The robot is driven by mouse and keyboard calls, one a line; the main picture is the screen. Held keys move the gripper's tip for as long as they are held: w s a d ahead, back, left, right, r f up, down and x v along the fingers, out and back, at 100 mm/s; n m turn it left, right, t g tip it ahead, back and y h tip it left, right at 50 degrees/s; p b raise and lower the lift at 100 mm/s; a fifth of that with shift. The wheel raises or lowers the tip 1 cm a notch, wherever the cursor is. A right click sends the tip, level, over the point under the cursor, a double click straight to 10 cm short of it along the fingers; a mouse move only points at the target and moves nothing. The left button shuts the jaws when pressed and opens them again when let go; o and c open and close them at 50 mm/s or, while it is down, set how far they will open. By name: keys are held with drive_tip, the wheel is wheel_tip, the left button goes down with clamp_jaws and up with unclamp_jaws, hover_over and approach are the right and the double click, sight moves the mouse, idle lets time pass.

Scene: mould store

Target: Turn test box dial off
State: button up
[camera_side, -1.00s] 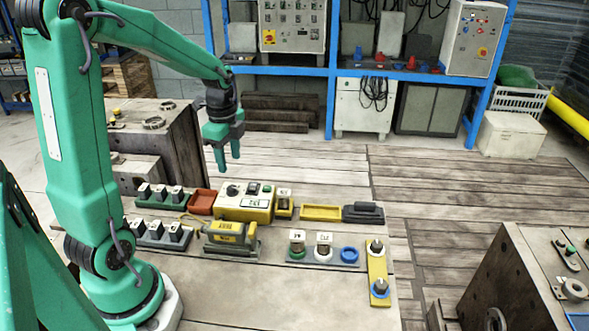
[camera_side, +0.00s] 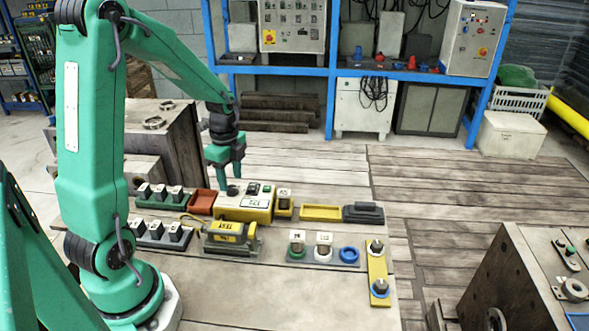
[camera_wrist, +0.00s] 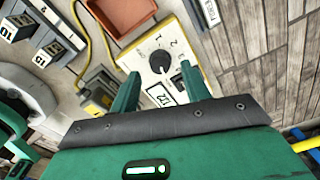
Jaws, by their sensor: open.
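The test box (camera_side: 245,208) is yellow with a white top face and stands on the table. Its round black dial (camera_side: 233,190) is at the left of the face. The dial also shows in the wrist view (camera_wrist: 160,62), with printed marks around it; its exact setting is too small to tell. My gripper (camera_side: 230,180) is open and empty, pointing down just above the dial end of the box. In the wrist view my gripper (camera_wrist: 158,84) has its fingers apart, with the dial showing beyond and between them. I cannot see any contact with the dial.
An orange-red tray (camera_side: 201,202) lies left of the box. A yellow device (camera_side: 228,234) with a handle stands in front. A yellow tray (camera_side: 321,212) lies to the right. Small labelled blocks (camera_side: 160,232) sit in racks at left. A large metal block (camera_side: 165,150) stands behind left.

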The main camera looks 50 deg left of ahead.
sight(232, 190)
drive_tip(key=shift+f, duration=1.15)
drive_tip(key=c, duration=1)
